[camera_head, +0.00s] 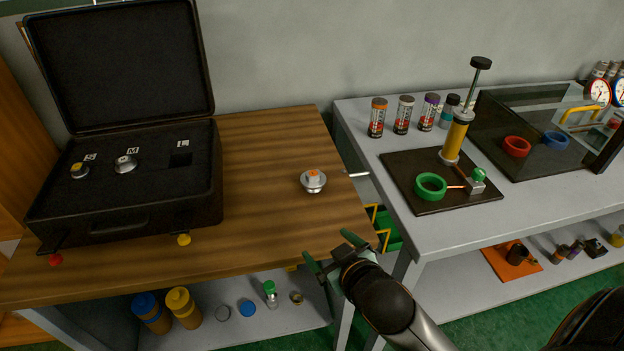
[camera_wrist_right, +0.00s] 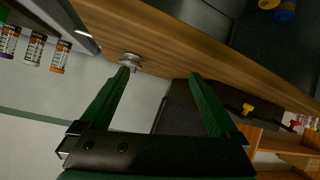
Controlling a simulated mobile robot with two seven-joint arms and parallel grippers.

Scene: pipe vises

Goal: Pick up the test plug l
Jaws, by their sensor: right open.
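The test plug l (camera_head: 313,182), a silvery round plug with an orange top, stands on the wooden table (camera_head: 262,215) near its right edge. In the right wrist view the plug (camera_wrist_right: 130,58) shows just beyond the tip of the left-hand finger. My right gripper (camera_head: 331,251) has green fingers spread open and empty. It is by the table's front right corner, in front of the plug and apart from it. The open black case (camera_head: 130,222) holds two smaller plugs by the S and M labels; the slot by the L label is empty. My left gripper is not in view.
A grey bench (camera_head: 375,150) stands to the right across a narrow gap, carrying cartridges, a dark tray (camera_head: 425,202) with a pump and a green ring, and a glass-sided box. The wood around the plug is clear. Bottles and caps sit on the shelf below.

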